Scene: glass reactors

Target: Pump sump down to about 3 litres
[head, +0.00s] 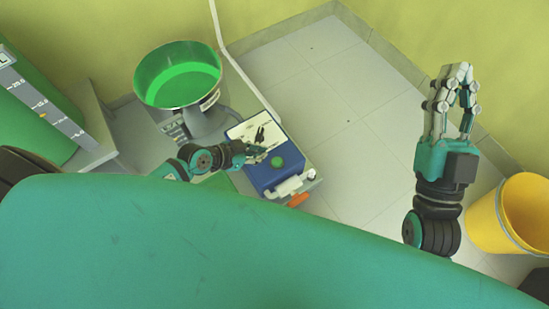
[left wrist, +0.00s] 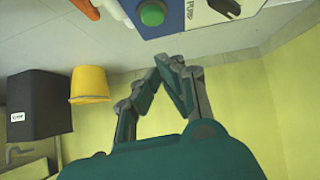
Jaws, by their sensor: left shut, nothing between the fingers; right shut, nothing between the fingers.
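A blue pump box (head: 262,180) with a pale top panel stands on the floor near the middle of the head view. A round green button (head: 277,162) sits on it; the button also shows in the left wrist view (left wrist: 152,13). My left gripper (head: 263,150) is shut and empty over the panel, close beside the button; contact cannot be told. Its fingertips also show in the left wrist view (left wrist: 168,62). A round metal vessel (head: 178,75) holds green liquid. A litre scale (head: 40,103) at left has a yellow mark near its middle number. My right gripper (head: 462,72) is shut and empty, raised at right.
A yellow bucket (head: 510,215) stands at the lower right. A pale pipe (head: 225,45) runs down the wall and along the floor behind the box. A dark bin (left wrist: 38,105) shows in the left wrist view. The tiled floor (head: 345,120) right of the box is clear.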

